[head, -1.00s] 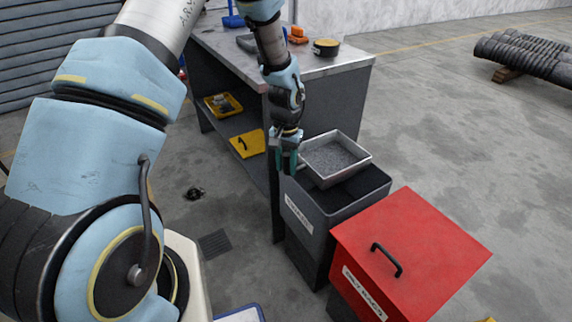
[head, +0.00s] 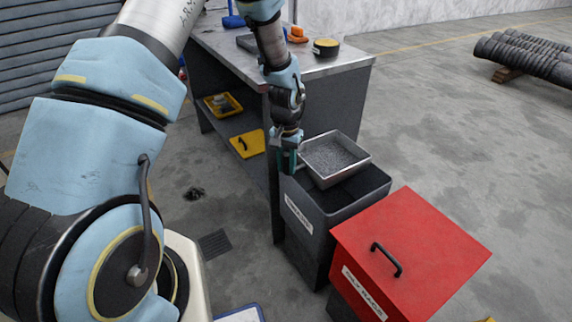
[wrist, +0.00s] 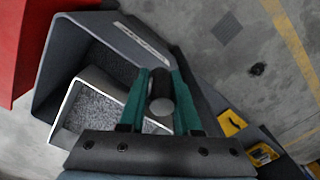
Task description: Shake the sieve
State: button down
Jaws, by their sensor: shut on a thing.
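The sieve (head: 334,156) is a square metal tray with grey granular material in it. The sieve (wrist: 72,112) also shows there, left of the fingers, above dark grey material in the barrel (wrist: 98,24). The gripper's front part hides some of the sieve's edge.
A second barrel with a red lid (head: 410,250) and black handle stands at the right front. A workbench (head: 340,68) with a metal top stands behind. Its lower shelf holds a yellow lid (head: 248,143) and a yellow tray (head: 224,104).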

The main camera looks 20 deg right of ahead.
jog(key=shift+w+a, duration=0.2)
jog(key=s+d, duration=0.1)
jog(key=s, duration=0.5)
jog(key=shift+s+f, duration=0.15)
jog(key=shift+s, duration=0.15)
jog(key=shift+d, duration=0.15)
jog(key=c, duration=0.7)
grip_release()
jog(key=shift+d, duration=0.1)
notch_tip(320, 180, up, 11)
jog(key=shift+f+b, duration=0.1)
jog(key=shift+b, duration=0.3)
